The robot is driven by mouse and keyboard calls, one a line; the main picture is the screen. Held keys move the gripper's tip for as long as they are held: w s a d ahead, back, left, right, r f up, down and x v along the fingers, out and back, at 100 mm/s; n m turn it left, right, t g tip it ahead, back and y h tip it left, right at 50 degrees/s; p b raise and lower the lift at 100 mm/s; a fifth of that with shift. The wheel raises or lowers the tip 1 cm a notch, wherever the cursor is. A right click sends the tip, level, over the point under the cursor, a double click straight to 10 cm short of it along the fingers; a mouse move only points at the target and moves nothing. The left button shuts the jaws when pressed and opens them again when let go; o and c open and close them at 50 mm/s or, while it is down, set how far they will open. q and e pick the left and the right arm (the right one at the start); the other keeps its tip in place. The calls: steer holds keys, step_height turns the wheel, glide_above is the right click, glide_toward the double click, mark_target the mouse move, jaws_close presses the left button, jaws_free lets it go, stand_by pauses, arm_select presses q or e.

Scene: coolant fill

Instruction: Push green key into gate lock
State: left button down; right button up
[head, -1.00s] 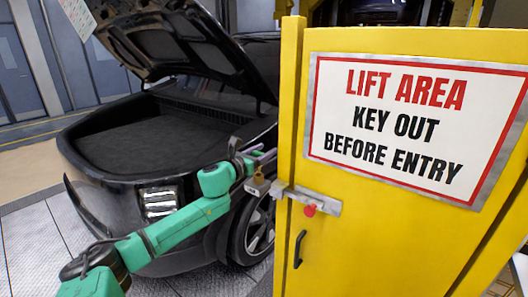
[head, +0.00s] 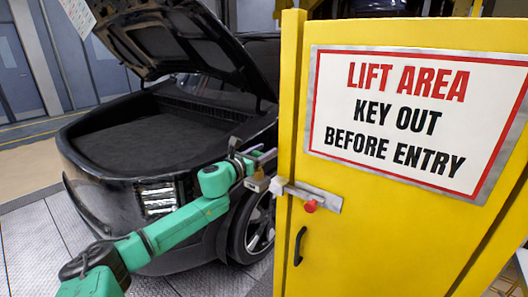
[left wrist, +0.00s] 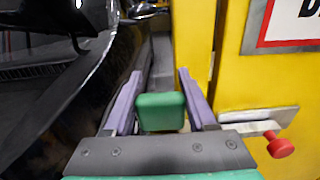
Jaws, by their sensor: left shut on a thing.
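My left gripper (head: 262,157) is at the left edge of the yellow gate, just above the brass-coloured gate lock (head: 257,184). In the left wrist view its two purple-grey fingers are shut on the green key (left wrist: 161,112), whose block-like head fills the space between them. The key's shaft is hidden below the head, and I cannot tell whether it is in the lock. The key is not clearly visible in the head view. My right gripper is not in view.
The yellow gate (head: 345,240) carries a latch bar (head: 325,201) with a red knob (head: 310,206), a black handle (head: 299,246) and a warning sign (head: 400,120). A black car (head: 120,190) with its hood raised stands close to the left, behind my arm.

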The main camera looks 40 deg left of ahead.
arm_select(q)
steer(key=shift+f+b, duration=0.8)
steer(key=shift+f, duration=0.1)
steer(key=shift+c, duration=0.6)
jaws_free()
steer(key=shift+s, duration=0.1)
steer(key=shift+s+f, duration=0.1)
steer(key=shift+s, duration=0.1)
steer(key=shift+s+a+f, duration=0.1)
steer(key=shift+s, duration=0.2)
steer(key=s+p, duration=0.1)
steer(key=s, duration=1.2)
steer(key=shift+s+d+r, duration=0.2)
steer(key=shift+d+r, duration=0.05)
steer(key=shift+d, duration=0.05)
